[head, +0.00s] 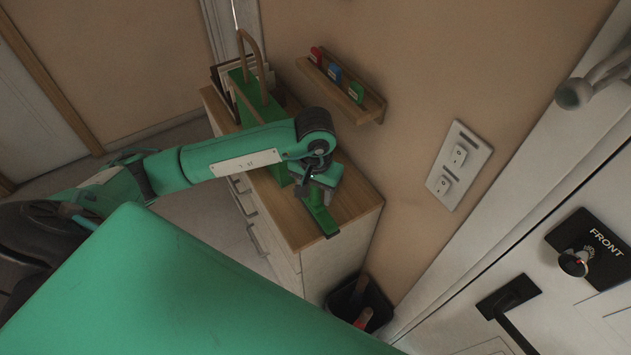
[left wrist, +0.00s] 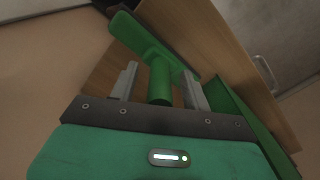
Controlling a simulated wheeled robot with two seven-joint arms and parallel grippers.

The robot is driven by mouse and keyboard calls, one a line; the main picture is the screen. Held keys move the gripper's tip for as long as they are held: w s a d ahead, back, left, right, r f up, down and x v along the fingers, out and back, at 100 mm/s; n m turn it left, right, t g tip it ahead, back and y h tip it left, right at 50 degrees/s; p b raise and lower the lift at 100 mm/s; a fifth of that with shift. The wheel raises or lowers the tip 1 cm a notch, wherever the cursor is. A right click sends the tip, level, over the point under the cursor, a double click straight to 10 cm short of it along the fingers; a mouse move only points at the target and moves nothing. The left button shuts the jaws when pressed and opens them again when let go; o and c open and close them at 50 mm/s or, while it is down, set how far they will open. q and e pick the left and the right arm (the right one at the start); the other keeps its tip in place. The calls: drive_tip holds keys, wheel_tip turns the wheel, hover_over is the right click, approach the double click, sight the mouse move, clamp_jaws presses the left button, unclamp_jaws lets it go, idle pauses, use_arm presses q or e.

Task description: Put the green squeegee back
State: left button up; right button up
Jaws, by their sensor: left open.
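The green squeegee (head: 322,219) is at the front right part of the wooden cabinet top (head: 354,206). In the head view my left gripper (head: 312,187) is over it and hides part of it. In the left wrist view the squeegee's handle (left wrist: 160,82) lies between the two spread fingers of my left gripper (left wrist: 158,88), with a visible gap on both sides. Its crosswise head (left wrist: 150,42) is beyond the fingertips. The left gripper is open. My right gripper is in neither view.
A green caddy (head: 240,98) with wooden handles stands on the cabinet behind my left arm. A wall rack (head: 372,110) holds red, blue and green labelled pieces. A black bin (head: 377,299) with handled items stands on the floor beside the cabinet. A white door (head: 560,325) is at right.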

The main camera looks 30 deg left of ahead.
use_arm(q)
drive_tip(key=shift+r, duration=0.2)
wheel_tip(320, 180, up, 10)
drive_tip(key=b, duration=0.4)
drive_tip(key=shift+r, duration=0.85)
